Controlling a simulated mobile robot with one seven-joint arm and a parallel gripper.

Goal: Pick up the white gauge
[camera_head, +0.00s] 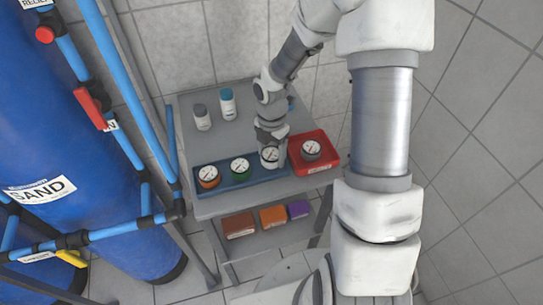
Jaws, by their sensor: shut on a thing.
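The white gauge (270,154) has a round pale dial and is at the right end of the blue tray (226,185) on the grey cart. My gripper (271,150) is over it from behind and shut on it. The gripper and wrist hide part of the gauge. I cannot tell whether its base touches the tray. An orange gauge (208,176) and a green gauge (239,167) stand to its left in the same tray.
A red tray (325,165) with a dark grey gauge (311,149) is to the right. Two bottles, grey-capped (202,118) and blue-capped (228,104), stand at the back left. Blue pipes (125,75) and a SAND tank (75,190) are left. Coloured bins (272,217) sit below.

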